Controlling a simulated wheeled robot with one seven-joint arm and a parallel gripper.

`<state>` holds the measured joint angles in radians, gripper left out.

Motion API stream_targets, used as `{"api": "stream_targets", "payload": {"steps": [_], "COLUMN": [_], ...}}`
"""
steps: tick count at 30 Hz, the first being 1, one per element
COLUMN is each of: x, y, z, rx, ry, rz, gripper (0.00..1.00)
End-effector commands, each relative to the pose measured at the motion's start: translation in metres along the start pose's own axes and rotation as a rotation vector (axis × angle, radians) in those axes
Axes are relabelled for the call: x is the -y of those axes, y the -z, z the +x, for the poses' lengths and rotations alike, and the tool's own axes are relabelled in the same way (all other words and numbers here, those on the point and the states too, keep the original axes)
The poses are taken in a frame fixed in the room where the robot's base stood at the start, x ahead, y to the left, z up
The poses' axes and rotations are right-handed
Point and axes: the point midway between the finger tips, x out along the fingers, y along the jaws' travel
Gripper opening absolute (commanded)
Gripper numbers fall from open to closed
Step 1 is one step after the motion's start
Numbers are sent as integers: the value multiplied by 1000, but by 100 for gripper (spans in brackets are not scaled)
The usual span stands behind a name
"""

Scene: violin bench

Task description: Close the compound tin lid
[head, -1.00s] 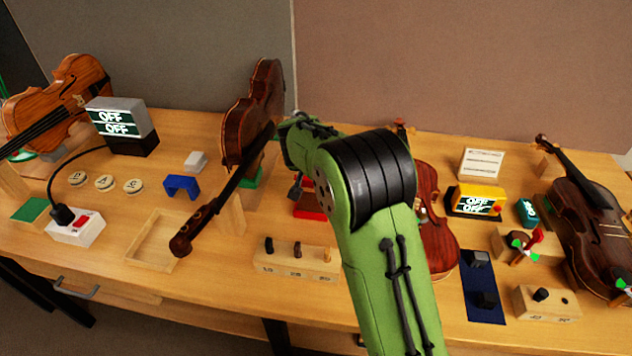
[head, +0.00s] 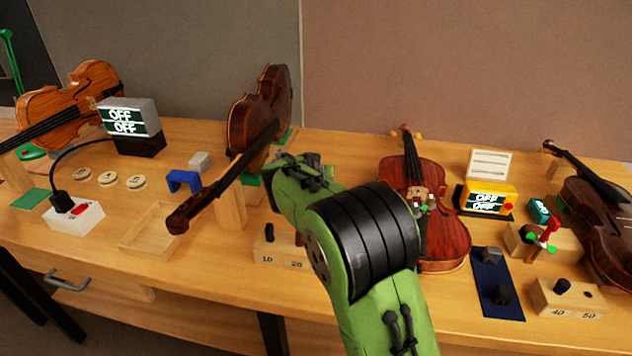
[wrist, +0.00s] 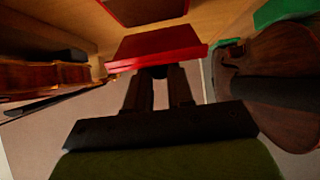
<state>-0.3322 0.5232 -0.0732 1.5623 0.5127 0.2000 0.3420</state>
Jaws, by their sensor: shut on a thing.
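The red lid (wrist: 155,45) of the compound tin shows in the wrist view, at the tips of my gripper's dark fingers (wrist: 160,80). My gripper is shut on it; the exact contact is hard to see. Beyond it, at the top of the wrist view, a dark panel with a red edge (wrist: 145,12) lies on the wood, perhaps the tin's body. I cannot tell the lid's angle to it. In the head view my green arm hides the tin and my gripper.
A dark violin (head: 262,115) stands left of my arm, its neck leaning towards the front. Another violin (head: 440,235) lies close to the arm's right. An empty wooden tray (head: 150,240) is at left.

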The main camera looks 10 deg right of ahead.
Motion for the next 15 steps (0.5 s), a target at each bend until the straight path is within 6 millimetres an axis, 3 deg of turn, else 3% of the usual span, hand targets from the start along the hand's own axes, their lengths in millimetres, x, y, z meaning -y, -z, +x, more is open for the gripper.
{"api": "stream_targets", "payload": {"steps": [11, 12, 15], "x": [0, 0, 0], "y": [-4, -4, -4], "z": [1, 1, 1], "rx": [9, 10, 8], "ry": [-2, -2, -1], "rz": [-5, -5, -5], "gripper": [0, 24, 39]}}
